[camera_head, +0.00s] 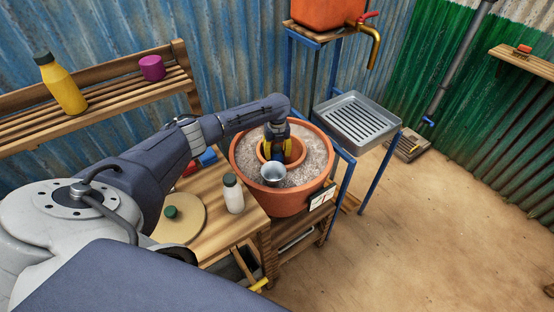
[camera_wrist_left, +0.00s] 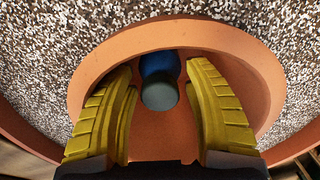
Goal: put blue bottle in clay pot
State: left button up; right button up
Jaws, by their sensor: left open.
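The clay pot (camera_head: 302,203) is a large terracotta pot filled with speckled gravel, with a smaller clay pot (camera_wrist_left: 235,42) set in its middle. The blue bottle (camera_wrist_left: 159,64) is inside this inner pot in the left wrist view, its dull grey-green cap (camera_wrist_left: 159,97) facing the camera. My left gripper (camera_head: 279,153) reaches down into the inner pot. In the left wrist view its yellow fingers (camera_wrist_left: 165,112) are spread either side of the bottle, with gaps visible. The bottle's lower end is hidden. My right gripper is out of view.
A metal cup (camera_head: 273,174) stands at the inner pot's near side. A white bottle (camera_head: 233,193) and a round board (camera_head: 186,222) with a green-topped item are on the wooden table. A metal drain tray (camera_head: 358,119) is at right, below an orange tank (camera_head: 325,12) with a tap.

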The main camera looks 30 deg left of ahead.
pick_arm(q)
notch_tip(320, 180, up, 6)
jog(key=shift+r, duration=0.25)
jog(key=shift+d, duration=0.1)
dwell(0.4)
